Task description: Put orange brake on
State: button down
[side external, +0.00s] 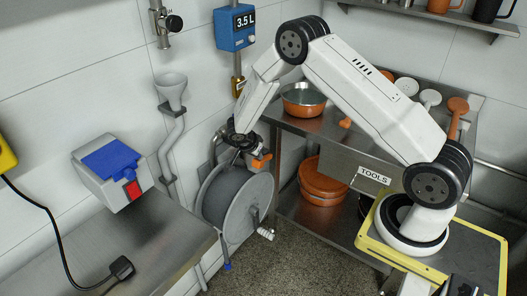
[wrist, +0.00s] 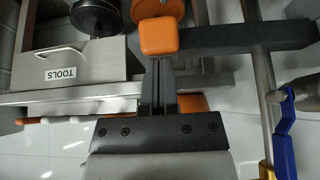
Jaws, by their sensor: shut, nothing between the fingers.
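The orange brake knob (side external: 261,160) sits at the upper right of the grey hose reel (side external: 222,200) in the side view. In the wrist view the orange knob (wrist: 158,37) is a rounded block at the end of a dark bar (wrist: 245,38) that runs right. My gripper (side external: 243,143) is at the top of the reel, close to the knob. In the wrist view my gripper (wrist: 158,64) is shut and empty, with its fingertips just below the knob in the picture. I cannot tell whether they touch it. Part of the brake lever is hidden in the side view.
A blue valve handle (wrist: 286,128) on a pipe is at the wrist view's right. A steel shelf with a TOOLS drawer (side external: 368,176) and orange pots stands right of the reel. A steel counter (side external: 150,245) is at left; a grey funnel (side external: 172,88) hangs on the wall.

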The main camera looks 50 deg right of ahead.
jog(key=shift+s+a+f, duration=0.1)
jog(key=shift+a+f, duration=0.3)
jog(key=shift+d+r, duration=0.1)
jog(key=shift+r, duration=0.05)
jog(key=r, duration=0.2)
jog(key=d+r, duration=0.1)
jog(key=r, duration=0.1)
jog(key=shift+d+r, duration=0.15)
jog(key=shift+r, duration=0.1)
jog(key=a+r, duration=0.5)
jog(key=a, duration=0.3)
jog(key=shift+r, duration=0.1)
